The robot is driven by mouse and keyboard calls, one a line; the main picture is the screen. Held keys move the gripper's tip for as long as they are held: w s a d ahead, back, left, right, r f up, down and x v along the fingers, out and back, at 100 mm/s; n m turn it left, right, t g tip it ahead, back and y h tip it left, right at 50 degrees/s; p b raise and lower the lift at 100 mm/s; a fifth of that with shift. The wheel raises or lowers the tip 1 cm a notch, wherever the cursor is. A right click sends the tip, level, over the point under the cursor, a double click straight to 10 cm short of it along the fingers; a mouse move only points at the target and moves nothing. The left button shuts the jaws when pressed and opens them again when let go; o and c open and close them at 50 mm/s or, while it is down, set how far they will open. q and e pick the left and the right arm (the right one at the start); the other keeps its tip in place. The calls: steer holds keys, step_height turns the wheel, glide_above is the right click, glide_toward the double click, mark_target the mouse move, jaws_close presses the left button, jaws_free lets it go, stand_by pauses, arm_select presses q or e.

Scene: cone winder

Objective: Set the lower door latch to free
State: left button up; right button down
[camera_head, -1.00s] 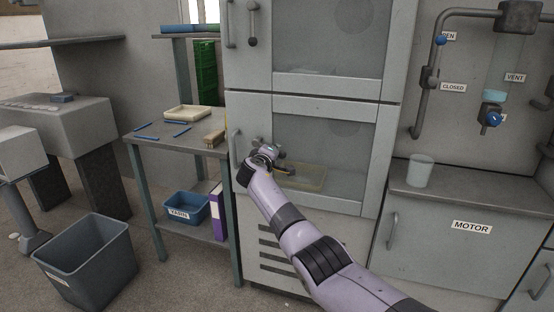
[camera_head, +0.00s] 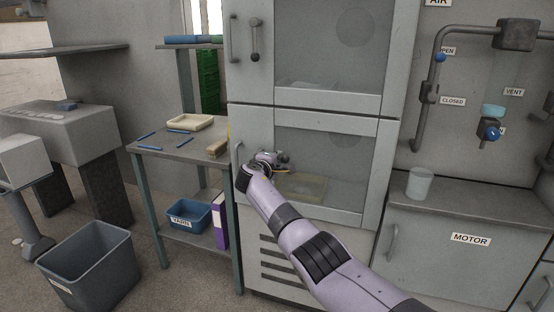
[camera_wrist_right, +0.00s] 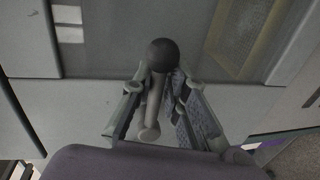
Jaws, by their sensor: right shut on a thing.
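The lower door (camera_head: 377,170) of the grey cabinet is closed and has a window. My right gripper (camera_head: 272,160) is at the left part of this door, beside its handle (camera_head: 239,155), and covers most of the lower latch in the head view. In the right wrist view the latch lever (camera_wrist_right: 152,108) with its dark ball knob (camera_wrist_right: 161,55) lies between the fingers of my right gripper (camera_wrist_right: 158,92), which is shut on it. The lever's setting on the door is hard to read. My left gripper is not in view.
The upper door's latch (camera_head: 255,40) hangs upright above. A bin (camera_head: 90,262) is on the floor. A beaker (camera_head: 419,183) stands on the ledge at right.

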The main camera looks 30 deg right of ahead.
steer(key=shift+f, duration=0.35)
steer(key=c, duration=1.7)
jaws_free()
steer(key=o, duration=0.3)
steer(key=shift+r, duration=0.15)
steer(key=v, duration=1.2)
steer(key=shift+d, duration=0.1)
